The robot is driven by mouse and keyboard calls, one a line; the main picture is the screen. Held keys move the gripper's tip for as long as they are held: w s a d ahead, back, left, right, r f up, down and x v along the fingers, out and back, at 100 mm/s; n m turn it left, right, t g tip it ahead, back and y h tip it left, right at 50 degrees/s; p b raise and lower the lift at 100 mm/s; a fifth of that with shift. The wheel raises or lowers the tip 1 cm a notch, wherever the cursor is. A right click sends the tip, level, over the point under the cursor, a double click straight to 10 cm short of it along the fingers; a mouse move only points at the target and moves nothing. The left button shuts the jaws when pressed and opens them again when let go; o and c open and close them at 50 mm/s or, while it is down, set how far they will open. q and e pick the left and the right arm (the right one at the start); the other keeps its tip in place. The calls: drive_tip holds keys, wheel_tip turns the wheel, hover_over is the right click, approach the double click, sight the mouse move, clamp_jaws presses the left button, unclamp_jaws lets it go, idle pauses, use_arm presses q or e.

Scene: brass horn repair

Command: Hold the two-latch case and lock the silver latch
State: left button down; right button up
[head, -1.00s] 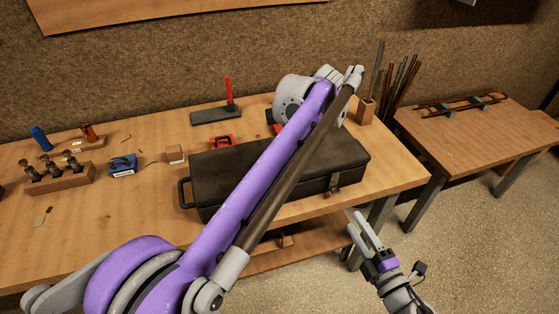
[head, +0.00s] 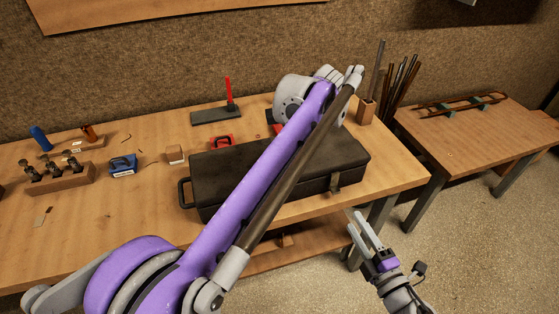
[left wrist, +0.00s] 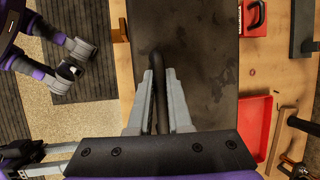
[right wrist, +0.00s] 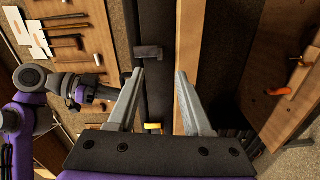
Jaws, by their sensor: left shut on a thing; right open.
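The dark two-latch case (head: 230,178) lies closed on the workbench, its right part crossed by my left arm in the head view. A latch (head: 333,186) shows on its front near the right end. In the right wrist view a dark grey latch-like piece (right wrist: 148,52) and a small yellow piece (right wrist: 152,127) sit along a dark face. I cannot tell whether the silver latch is locked. My right gripper (head: 364,226) is open and empty, in front of the bench, apart from the case.
The workbench (head: 90,220) holds a blue tool (head: 122,166), a red item (head: 221,141) and a stand with a red post (head: 228,92) behind the case. A side table (head: 480,135) stands at right. Open floor lies right of my right gripper.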

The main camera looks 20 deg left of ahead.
idle(0.5)
drive_tip(key=shift+a+n, duration=0.15)
drive_tip(key=shift+n, duration=0.15)
drive_tip(key=c, duration=0.5)
drive_tip(key=shift+s+a+r+n+g+y, duration=0.15)
drive_tip(key=shift+a+n+g+y, duration=0.1)
drive_tip(key=shift+n+g+y, duration=0.4)
drive_tip(key=shift+c, duration=1.1)
drive_tip(key=shift+s+a+n+g+y, duration=0.15)
drive_tip(key=shift+a+n+g+y, duration=0.1)
drive_tip(key=shift+n+g+y, duration=0.35)
clamp_jaws()
drive_tip(key=shift+s+a+n+g+y, duration=0.3)
drive_tip(key=shift+s+n+g+y, duration=0.35)
drive_tip(key=shift+n+g, duration=0.4)
